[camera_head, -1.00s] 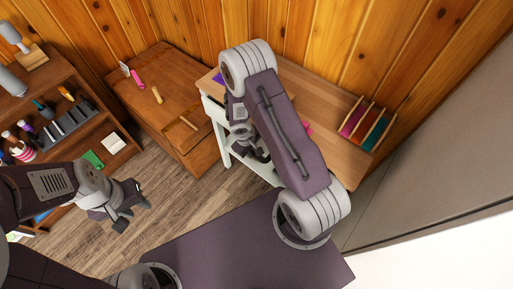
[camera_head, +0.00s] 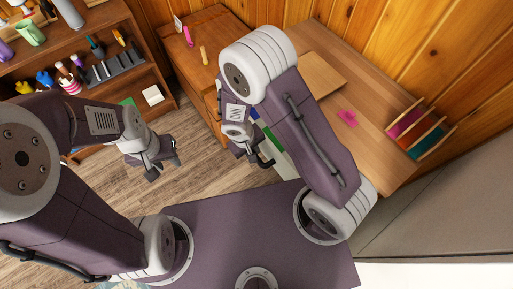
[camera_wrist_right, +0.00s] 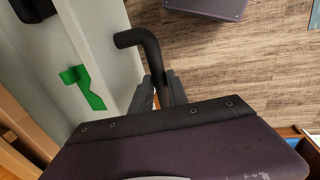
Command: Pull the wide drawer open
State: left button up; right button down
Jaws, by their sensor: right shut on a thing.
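The wide drawer (camera_wrist_right: 112,50) is part of the light desk with a wooden top (camera_head: 365,90). In the right wrist view its pale front runs down the left side, and the drawer stands partly open, with a green piece (camera_wrist_right: 86,88) and a dark thing (camera_wrist_right: 32,10) inside. Its black bent handle (camera_wrist_right: 145,45) sits between the fingers of my right gripper (camera_wrist_right: 160,90), which is shut on it. In the head view my right arm hides much of the drawer. My left gripper (camera_head: 163,160) hangs empty over the floor, fingers apart.
A brown wooden cabinet (camera_head: 200,85) stands left of the desk. A shelf (camera_head: 110,40) with bottles and tools is at far left. Wood floor (camera_head: 210,185) is clear between.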

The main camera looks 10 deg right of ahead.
jog(key=c, duration=1.3)
grip_release()
jog(key=shift+a+r, duration=0.1)
jog(key=shift+r, duration=0.3)
notch_tip(320, 180, up, 8)
jog(key=a+p, duration=0.1)
jog(key=p, duration=0.1)
jog(key=shift+s+a, duration=0.25)
jog(key=shift+s, duration=0.1)
jog(key=shift+p, duration=0.3)
